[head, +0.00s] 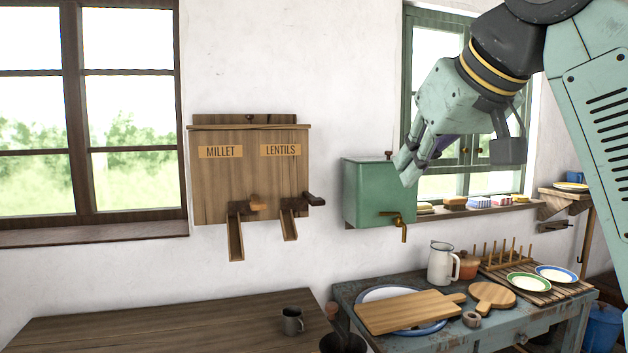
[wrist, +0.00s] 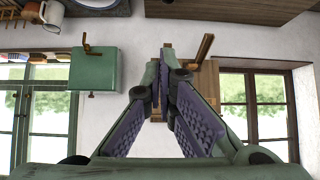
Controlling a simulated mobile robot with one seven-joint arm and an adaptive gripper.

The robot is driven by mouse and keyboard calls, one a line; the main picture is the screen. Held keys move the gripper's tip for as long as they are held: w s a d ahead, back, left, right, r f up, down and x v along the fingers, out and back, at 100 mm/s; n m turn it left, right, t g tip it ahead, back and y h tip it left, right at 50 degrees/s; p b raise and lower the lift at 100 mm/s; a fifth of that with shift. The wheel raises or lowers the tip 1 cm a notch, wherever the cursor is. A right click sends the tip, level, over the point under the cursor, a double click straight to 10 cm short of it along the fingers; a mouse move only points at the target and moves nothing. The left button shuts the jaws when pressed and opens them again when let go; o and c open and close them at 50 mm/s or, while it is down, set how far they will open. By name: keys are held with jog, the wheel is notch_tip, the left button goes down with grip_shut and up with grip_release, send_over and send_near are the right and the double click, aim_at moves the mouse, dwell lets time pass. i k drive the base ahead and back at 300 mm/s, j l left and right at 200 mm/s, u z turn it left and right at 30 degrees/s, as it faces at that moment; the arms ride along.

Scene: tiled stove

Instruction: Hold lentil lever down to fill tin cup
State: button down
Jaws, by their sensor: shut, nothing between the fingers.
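The wooden dispenser (head: 250,175) hangs on the white wall, labelled MILLET on its left and LENTILS on its right. The lentil lever (head: 315,199) is a dark handle beside the lentil chute (head: 289,225). The grey tin cup (head: 292,320) stands upright on the wooden table, below the dispenser and apart from the chute. My gripper (head: 408,168) is in the air to the right of the dispenser, in front of the green tank and window. In the wrist view my gripper (wrist: 161,62) is shut and empty, its fingers covering part of the dispenser (wrist: 206,78). The lentil lever is hidden there.
A green tank (head: 372,193) with a brass tap is on the wall right of the dispenser. The wooden table (head: 150,325) is otherwise largely clear. A blue side table (head: 455,335) holds boards, a white jug (head: 440,263) and a dish rack. A dark pot (head: 343,342) stands between the tables.

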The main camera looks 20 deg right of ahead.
aim_at(311, 199)
jog(key=i+l, duration=0.1)
jog(key=i, duration=1.2)
